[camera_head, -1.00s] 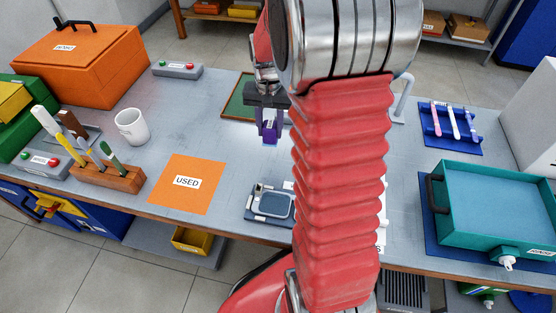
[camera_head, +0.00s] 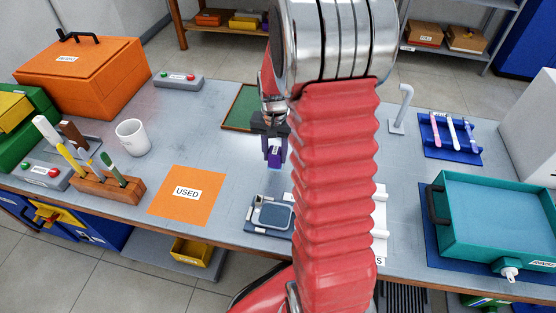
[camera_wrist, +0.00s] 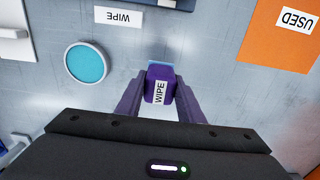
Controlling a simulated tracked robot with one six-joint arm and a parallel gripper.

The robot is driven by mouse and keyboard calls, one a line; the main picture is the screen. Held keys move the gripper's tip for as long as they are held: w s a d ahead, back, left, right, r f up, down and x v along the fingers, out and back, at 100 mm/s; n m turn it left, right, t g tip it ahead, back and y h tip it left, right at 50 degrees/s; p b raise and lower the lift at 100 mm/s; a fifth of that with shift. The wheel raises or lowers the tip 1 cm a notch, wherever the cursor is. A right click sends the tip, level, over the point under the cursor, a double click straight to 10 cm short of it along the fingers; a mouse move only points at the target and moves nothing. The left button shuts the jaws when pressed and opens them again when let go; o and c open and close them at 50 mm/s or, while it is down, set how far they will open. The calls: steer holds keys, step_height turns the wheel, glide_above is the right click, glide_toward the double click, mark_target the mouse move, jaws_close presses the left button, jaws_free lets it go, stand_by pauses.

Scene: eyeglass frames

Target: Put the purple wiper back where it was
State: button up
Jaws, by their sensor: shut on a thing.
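My gripper (camera_head: 275,160) is shut on the purple wiper (camera_head: 275,152), above the grey bench, left of my red arm. In the wrist view, the wiper (camera_wrist: 159,88) sits between the two purple fingers of my gripper (camera_wrist: 160,103). It carries a white WIPE label and has a light blue strip at its far edge. A white WIPE label (camera_wrist: 118,17) lies on the bench ahead and to the left of it. The wiper appears clear of the bench, but its exact height is hard to tell.
A teal round disc (camera_wrist: 87,63) is left of the wiper. The orange USED mat (camera_head: 187,206) is bare. A dark blue holder with a grey pad (camera_head: 271,214) stands near the front edge. A green-and-brown board (camera_head: 243,106) lies behind. My arm hides the bench's middle.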

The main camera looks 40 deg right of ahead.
mark_target(275, 162)
steer(key=shift+f, duration=0.15)
steer(key=shift+f, duration=1.75)
steer(key=o, duration=1)
steer(key=shift+f, duration=0.1)
step_height(275, 162, up, 12)
steer(key=shift+r, duration=0.15)
